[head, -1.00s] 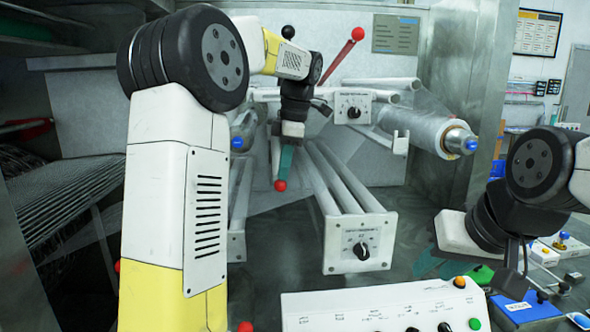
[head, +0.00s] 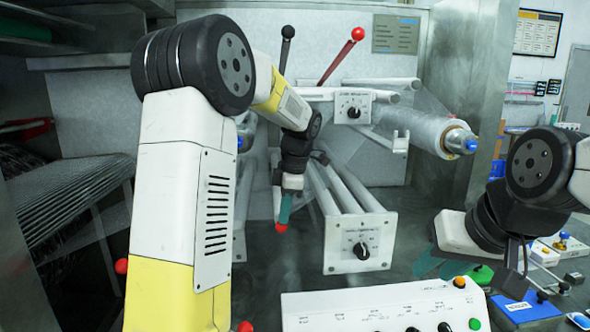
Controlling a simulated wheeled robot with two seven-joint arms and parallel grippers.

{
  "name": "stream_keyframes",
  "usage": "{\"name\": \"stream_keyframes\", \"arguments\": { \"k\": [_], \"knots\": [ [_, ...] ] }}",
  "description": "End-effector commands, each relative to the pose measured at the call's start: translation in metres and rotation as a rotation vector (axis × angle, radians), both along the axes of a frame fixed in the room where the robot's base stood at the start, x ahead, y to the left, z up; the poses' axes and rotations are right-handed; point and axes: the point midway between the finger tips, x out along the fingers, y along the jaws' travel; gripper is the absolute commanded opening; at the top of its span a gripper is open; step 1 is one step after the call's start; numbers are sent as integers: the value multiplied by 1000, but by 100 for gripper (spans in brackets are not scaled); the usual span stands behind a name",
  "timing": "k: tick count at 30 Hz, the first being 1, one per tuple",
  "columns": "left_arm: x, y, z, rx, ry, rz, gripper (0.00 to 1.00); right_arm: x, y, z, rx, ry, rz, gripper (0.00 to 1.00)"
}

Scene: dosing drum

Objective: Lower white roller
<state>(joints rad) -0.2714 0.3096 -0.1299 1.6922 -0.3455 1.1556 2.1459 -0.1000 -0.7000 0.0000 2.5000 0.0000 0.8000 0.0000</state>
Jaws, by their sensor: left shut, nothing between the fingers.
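White rollers sit in two groups: upper ones (head: 380,84) and lower ones (head: 348,187) behind a white end plate with a black knob (head: 361,250). A lever with a red ball (head: 357,34) and one with a black ball (head: 288,32) stand up at the back. Another red ball (head: 281,228) is low in the middle. My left gripper (head: 285,212) is shut with teal fingers pointing down, just above this low ball; I cannot tell whether they touch. My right gripper (head: 433,264) hangs at right, away from the rollers; its finger gap is unclear.
A film roll (head: 420,130) with a blue-tipped core is at upper right. A white control panel (head: 385,310) with buttons is at the front. A wire rack (head: 65,200) stands at left. My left arm hides part of the left side.

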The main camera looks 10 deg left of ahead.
Motion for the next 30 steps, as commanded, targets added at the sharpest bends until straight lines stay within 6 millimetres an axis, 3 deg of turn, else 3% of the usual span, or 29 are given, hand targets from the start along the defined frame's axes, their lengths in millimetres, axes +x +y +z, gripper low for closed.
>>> {"name": "stream_keyframes", "arguments": {
  "k": [1, 6, 12, 30],
  "knots": [
    [-1, 0, -15, 1, 7, -1, 0, 0, 0, 0, 0, 0, 0, 32],
    [-1, 0, -49, 1, 5, -1, 0, 0, 0, 0, 0, 0, 0, 32],
    [0, 0, -71, 0, 2, -1, 0, 0, 0, 0, 0, 0, 0, 32],
    [0, 2, -73, 0, -1, 0, 0, 0, 0, 0, 0, 0, 0, 32]
  ]
}}
